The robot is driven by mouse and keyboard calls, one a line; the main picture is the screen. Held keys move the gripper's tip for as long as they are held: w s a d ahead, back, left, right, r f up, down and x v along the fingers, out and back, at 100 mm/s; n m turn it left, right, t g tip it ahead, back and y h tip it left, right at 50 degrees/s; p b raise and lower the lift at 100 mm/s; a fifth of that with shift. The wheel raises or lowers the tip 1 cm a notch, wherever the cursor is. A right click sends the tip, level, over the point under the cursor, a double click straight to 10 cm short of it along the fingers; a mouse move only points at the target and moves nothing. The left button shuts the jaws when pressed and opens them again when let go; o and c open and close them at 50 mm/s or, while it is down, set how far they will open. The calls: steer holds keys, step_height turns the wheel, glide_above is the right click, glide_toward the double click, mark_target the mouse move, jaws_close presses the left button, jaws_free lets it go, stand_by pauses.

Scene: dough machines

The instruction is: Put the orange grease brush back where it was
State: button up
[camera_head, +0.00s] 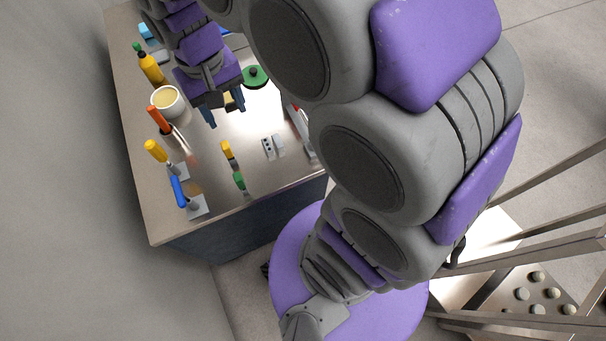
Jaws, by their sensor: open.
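The orange-handled tool (157,118), which looks like the grease brush, is on the left part of the table, just below the cream-filled white cup. A dark collar shows at the handle's lower end, and a pale streak runs on to the lower right. I cannot tell if it lies flat or leans in something. My gripper (226,112) is over the table to the right of the cup, fingers spread and apart from the orange tool. A small yellow thing shows between or behind the fingers; I cannot tell what it is.
The white cup (168,102) stands near a yellow bottle (152,68). Yellow-handled (155,151) and blue-handled (178,190) tools lie toward the front left. A green round object (255,76) is beyond my gripper. Small yellow and green items lie mid-table. My arm hides the right side.

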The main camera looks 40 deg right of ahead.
steer(key=s+d+f, duration=0.1)
steer(key=s+d, duration=0.1)
steer(key=s, duration=0.7)
steer(key=s+d+f+g, duration=0.1)
steer(key=s+d+f, duration=0.1)
steer(key=s, duration=0.8)
steer(key=shift+s, duration=0.2)
